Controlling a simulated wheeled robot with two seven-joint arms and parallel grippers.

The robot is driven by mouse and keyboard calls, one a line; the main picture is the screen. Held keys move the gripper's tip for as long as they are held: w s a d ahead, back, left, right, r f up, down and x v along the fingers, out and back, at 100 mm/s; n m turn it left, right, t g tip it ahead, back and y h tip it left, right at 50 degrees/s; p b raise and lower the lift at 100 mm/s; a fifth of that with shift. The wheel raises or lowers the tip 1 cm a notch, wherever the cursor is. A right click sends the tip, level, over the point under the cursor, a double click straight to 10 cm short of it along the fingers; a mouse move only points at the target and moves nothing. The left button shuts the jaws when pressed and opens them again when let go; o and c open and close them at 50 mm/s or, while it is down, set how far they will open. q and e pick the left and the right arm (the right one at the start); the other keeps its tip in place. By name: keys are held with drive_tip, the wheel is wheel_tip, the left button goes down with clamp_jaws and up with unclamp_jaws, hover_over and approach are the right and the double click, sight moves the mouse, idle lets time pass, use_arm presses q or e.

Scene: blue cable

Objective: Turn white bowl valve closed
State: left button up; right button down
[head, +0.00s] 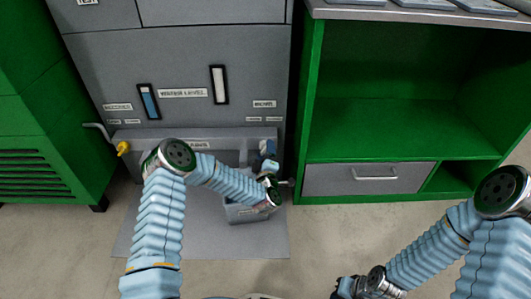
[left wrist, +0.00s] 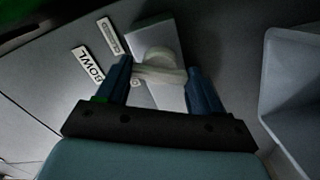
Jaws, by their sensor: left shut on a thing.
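The white bowl valve (left wrist: 158,72) sits on a grey mount in the left wrist view, beside a label reading "BOWL" (left wrist: 88,63). My left gripper (left wrist: 158,78) has its two blue fingers on either side of the valve's handle and is shut on it. In the head view my left gripper (head: 268,160) is at the lower right of the grey machine, and the valve cannot be made out clearly there. My right gripper (head: 345,290) is at the bottom edge, partly cut off, and its fingers are too unclear to read.
The grey machine (head: 180,60) has gauges and labels. A grey bin (head: 245,214) stands below my left wrist on a grey mat (head: 170,240). A yellow-tipped pipe (head: 122,147) sticks out left. A green shelf unit (head: 400,125) stands right. Floor between my arms is clear.

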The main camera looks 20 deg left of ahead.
use_arm(q)
drive_tip(key=shift+f+m, duration=0.1)
drive_tip(key=shift+m, duration=1.5)
drive_tip(key=o, duration=1.1)
drive_tip(key=shift+c, duration=0.2)
drive_tip(key=shift+s, duration=0.15)
drive_tip(key=v, duration=1.3)
drive_tip(key=shift+s+d+p, duration=0.15)
drive_tip(key=shift+s+p, duration=0.15)
drive_tip(key=shift+p, duration=0.15)
